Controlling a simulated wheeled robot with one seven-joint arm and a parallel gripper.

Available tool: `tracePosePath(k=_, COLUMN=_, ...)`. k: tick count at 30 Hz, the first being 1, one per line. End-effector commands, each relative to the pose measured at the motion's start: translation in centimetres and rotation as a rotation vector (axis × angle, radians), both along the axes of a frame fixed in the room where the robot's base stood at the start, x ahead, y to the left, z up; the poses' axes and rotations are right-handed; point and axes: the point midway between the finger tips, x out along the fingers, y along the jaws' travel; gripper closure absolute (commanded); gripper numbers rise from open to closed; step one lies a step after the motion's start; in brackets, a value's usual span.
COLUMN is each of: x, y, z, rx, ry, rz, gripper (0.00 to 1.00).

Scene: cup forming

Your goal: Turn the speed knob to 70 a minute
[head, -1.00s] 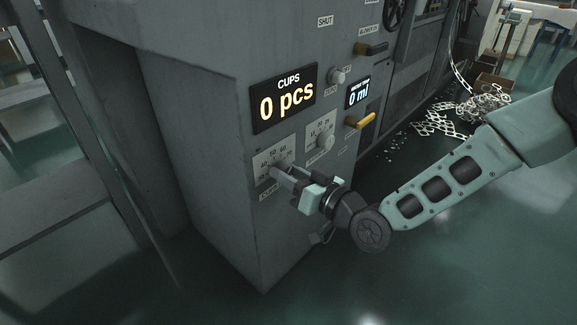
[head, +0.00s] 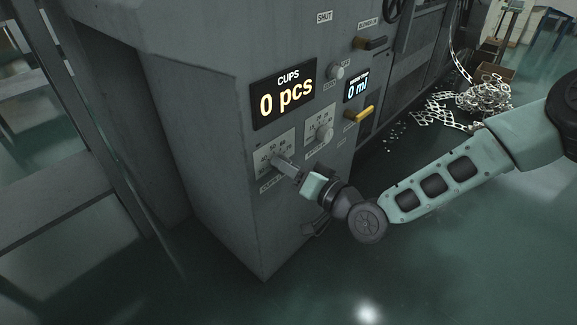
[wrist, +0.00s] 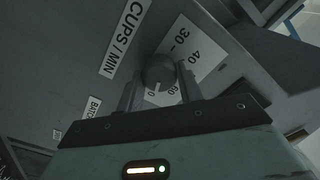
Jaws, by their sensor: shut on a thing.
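The speed knob (wrist: 159,70) is a small round grey knob on a pale dial plate (wrist: 192,52). Its label reads CUPS / MIN (wrist: 125,38). In the wrist view the 30 and 40 marks show clear above and right of the knob; lower numbers are partly hidden by a finger. My gripper (wrist: 158,88) is shut on the knob, one finger on each side. In the head view my gripper (head: 279,163) reaches the dial plate (head: 283,146) and covers the knob. I cannot make out which number the knob points to.
Above the dial a display (head: 284,93) reads CUPS 0 pcs. Open floor lies in front of the cabinet.

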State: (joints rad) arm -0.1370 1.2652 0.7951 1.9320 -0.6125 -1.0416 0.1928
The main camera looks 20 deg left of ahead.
Motion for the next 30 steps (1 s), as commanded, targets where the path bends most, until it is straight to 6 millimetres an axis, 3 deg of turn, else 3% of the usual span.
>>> tracePosePath(k=6, x=-0.1, y=-0.1, z=-0.3, rx=-0.005, ry=0.002, rz=0.002, gripper=0.87)
tracePosePath(k=7, x=-0.1, y=-0.1, z=-0.3, rx=-0.005, ry=0.002, rz=0.003, gripper=0.59)
tracePosePath(k=9, x=-0.1, y=-0.1, z=-0.2, rx=-0.005, ry=0.002, rz=0.002, gripper=0.42)
tracePosePath(k=23, x=-0.1, y=-0.3, z=0.0, rx=-0.002, ry=0.000, rz=0.001, gripper=0.42)
tracePosePath(k=30, x=-1.4, y=-3.7, z=0.2, rx=-0.005, ry=0.002, rz=-0.001, gripper=0.42)
